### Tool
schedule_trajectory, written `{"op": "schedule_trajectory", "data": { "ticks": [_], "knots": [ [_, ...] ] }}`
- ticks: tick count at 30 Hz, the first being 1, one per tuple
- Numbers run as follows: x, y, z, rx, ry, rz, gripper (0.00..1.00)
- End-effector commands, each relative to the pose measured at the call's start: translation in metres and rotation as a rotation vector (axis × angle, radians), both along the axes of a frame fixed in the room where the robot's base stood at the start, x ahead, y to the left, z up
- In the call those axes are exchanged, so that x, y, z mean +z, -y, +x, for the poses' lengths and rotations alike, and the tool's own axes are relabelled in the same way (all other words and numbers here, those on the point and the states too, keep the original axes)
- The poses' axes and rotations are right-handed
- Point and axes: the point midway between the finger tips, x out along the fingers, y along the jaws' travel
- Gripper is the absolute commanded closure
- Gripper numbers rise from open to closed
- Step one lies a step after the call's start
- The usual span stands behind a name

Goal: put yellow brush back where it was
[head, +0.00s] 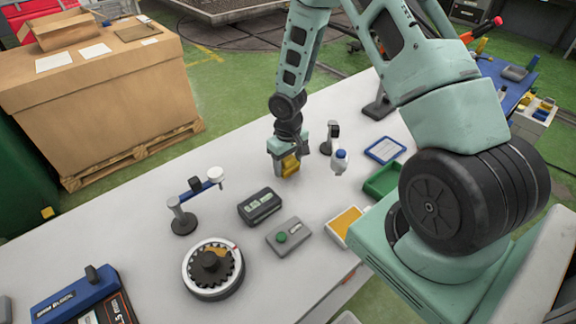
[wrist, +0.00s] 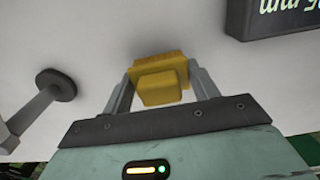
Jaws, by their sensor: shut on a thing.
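The yellow brush (head: 291,164) is a small yellow block between the fingers of my gripper (head: 287,172), over the middle of the white table. It also shows in the wrist view (wrist: 158,88), with one finger of my gripper (wrist: 160,74) on each side of it. My gripper is shut on it and points down. I cannot tell whether the brush touches the table or hangs just above it. No marked place for the brush can be made out.
A dark box with a display (head: 261,206) and a grey box with a green button (head: 289,236) stand in front of my gripper. A round turntable (head: 214,287) is at front left. Small stands (head: 183,222) (head: 334,132) flank the gripper. A green tray (head: 383,181) is right.

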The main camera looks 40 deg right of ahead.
Motion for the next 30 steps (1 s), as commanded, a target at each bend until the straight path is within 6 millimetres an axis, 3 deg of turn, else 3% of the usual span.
{"op": "schedule_trajectory", "data": {
  "ticks": [5,17,18,19,30],
  "knots": [
    [-0.017,0.000,0.000,0.001,0.000,0.000,0.59],
    [-0.023,0.000,0.000,0.001,0.001,0.000,0.59],
    [-0.021,0.000,0.000,0.001,0.001,0.000,0.29],
    [-0.021,0.000,0.000,0.001,0.001,0.000,0.21],
    [-0.016,0.000,0.000,0.000,0.002,0.000,0.19]
  ]
}}
